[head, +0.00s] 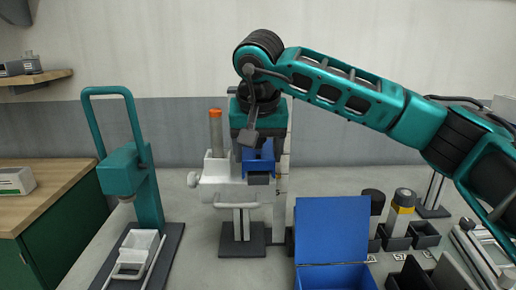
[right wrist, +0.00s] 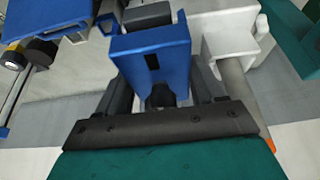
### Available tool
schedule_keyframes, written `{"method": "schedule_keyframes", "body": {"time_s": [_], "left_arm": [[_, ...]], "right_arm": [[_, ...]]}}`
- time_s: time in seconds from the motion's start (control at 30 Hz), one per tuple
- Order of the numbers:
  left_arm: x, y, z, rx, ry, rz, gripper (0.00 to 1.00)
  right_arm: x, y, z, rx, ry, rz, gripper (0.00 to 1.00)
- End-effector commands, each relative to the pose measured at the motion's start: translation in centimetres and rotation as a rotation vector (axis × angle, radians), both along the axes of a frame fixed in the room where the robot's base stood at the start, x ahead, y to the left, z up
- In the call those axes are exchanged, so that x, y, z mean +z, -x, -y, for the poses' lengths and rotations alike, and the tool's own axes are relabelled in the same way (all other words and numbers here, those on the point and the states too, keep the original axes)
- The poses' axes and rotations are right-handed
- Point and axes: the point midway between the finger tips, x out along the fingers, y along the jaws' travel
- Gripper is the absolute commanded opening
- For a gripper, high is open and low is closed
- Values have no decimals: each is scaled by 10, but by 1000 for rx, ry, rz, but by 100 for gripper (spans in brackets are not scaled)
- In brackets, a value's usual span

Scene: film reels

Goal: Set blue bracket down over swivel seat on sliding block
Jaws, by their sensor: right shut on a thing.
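The blue bracket (head: 262,158) is held in my right gripper (head: 260,140), at the upper part of the pale stand in the middle of the bench. In the right wrist view, the blue bracket (right wrist: 150,52) fills the space between the two dark fingers of my right gripper (right wrist: 158,92); a dark slot shows in its face. The pale sliding block (head: 222,180) is beside and partly below the bracket; it also shows in the right wrist view (right wrist: 226,36). The swivel seat is hidden behind the bracket and gripper, so I cannot tell whether they touch. My left gripper is out of view.
An open blue box (head: 333,230) stands in front, right of the stand. Dark bins with a black cylinder (head: 373,201) and a yellow-banded one (head: 402,202) are beyond it. A teal press (head: 122,172) stands at left. An orange-topped post (head: 215,130) rises beside the sliding block.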

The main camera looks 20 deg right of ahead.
Motion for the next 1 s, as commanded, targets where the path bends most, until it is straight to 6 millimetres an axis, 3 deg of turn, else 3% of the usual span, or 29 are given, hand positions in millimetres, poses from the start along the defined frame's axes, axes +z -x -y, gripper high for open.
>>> {"method": "schedule_keyframes", "body": {"time_s": [0.37, 0.4, 0.7, 1.0], "left_arm": [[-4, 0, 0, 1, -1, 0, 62], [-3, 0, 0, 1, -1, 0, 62], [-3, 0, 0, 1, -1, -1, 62], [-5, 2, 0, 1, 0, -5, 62]], "right_arm": [[-6, 0, 0, 0, -1, 1, 27], [-5, 0, 0, 0, 0, 2, 71], [-5, 0, 0, 0, 0, 1, 98], [-4, 1, -1, 1, -1, -1, 98]]}}
